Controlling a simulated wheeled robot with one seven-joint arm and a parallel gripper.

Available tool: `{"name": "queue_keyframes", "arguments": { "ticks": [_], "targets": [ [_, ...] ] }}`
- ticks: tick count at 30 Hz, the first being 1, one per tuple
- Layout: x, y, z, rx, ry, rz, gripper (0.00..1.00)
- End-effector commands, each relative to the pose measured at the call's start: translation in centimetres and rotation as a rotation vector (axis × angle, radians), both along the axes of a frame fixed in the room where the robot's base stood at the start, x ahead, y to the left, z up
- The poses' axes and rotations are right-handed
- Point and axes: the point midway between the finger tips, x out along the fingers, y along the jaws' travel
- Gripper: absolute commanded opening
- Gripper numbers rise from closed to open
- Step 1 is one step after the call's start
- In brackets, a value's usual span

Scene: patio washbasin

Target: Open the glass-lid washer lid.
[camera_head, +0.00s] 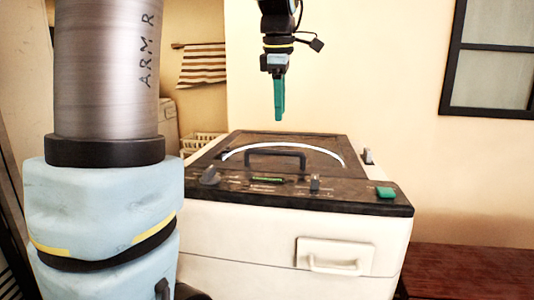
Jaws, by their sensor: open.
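The washer (240,240) is a white box with a dark top in the middle of the view. Its dark glass lid (270,142) lies shut, flat on the top, with a pale curved line across it. A black bar handle (275,153) stands at the front part of the lid. My gripper (279,115) hangs pointing down above the rear of the washer, apart from the lid and handle. Its green fingers are seen edge-on and overlap; it is open and nothing shows between them.
A white pull (335,256) is on the washer's front. A wicker basket (200,145) stands behind left. A dark wooden surface (470,270) lies right. Open air surrounds my gripper.

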Motion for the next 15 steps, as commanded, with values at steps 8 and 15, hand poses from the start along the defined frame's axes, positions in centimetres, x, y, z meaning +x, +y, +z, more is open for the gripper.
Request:
{"name": "queue_keyframes", "arguments": {
  "ticks": [8, 15],
  "targets": [
    [0.7, -0.1, -4.1, 0.003, 0.006, 0.002, 0.5],
    [1.5, -0.3, -8.2, 0.003, 0.003, 0.002, 0.5]
  ]
}}
